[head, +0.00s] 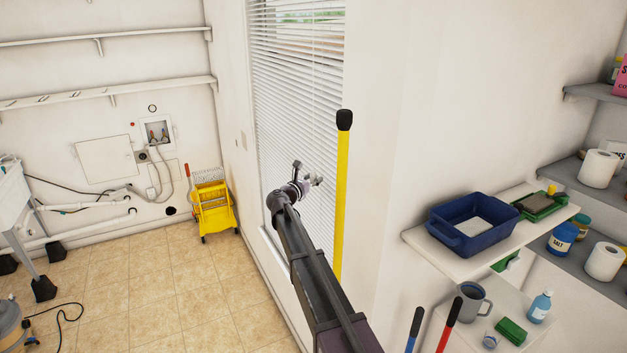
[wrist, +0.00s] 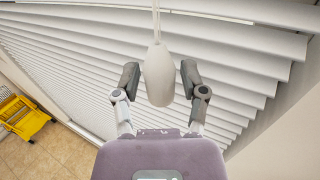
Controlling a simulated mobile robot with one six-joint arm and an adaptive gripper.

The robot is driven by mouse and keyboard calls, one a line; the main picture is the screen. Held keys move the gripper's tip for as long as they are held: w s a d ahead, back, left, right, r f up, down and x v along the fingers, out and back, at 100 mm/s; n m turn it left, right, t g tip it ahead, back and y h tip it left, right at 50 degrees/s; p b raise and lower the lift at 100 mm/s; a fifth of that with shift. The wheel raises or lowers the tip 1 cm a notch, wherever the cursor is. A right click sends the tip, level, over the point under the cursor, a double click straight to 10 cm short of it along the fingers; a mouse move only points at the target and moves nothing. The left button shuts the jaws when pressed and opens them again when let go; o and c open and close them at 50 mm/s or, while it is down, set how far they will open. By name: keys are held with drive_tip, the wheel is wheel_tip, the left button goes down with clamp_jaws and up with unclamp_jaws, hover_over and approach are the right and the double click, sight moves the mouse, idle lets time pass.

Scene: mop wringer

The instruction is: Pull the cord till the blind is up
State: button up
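The white slatted blind (head: 290,110) hangs down over the window, its slats spread over most of the glass in view. It fills the background of the wrist view (wrist: 75,60). A pale, elongated cord pull (wrist: 158,75) hangs from a thin cord (wrist: 156,20) in the wrist view. My gripper (wrist: 160,78) has one finger on each side of the pull, with narrow gaps showing, so it looks open around it. In the head view my gripper (head: 316,180) is in front of the blind; the cord is too small to make out there.
A yellow pole (head: 342,200) with a black top stands close to the right of my gripper. A yellow mop wringer (head: 215,208) is on the tiled floor by the far wall. Shelves with a blue tub (head: 470,222) are at right. The floor at left-centre is clear.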

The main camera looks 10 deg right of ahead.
clamp_jaws()
wheel_tip(320, 180, down, 44)
drive_tip(key=b, duration=4.4)
drive_tip(key=shift+r, duration=0.15)
drive_tip(key=o, duration=0.5)
unclamp_jaws()
drive_tip(key=v, duration=1.2)
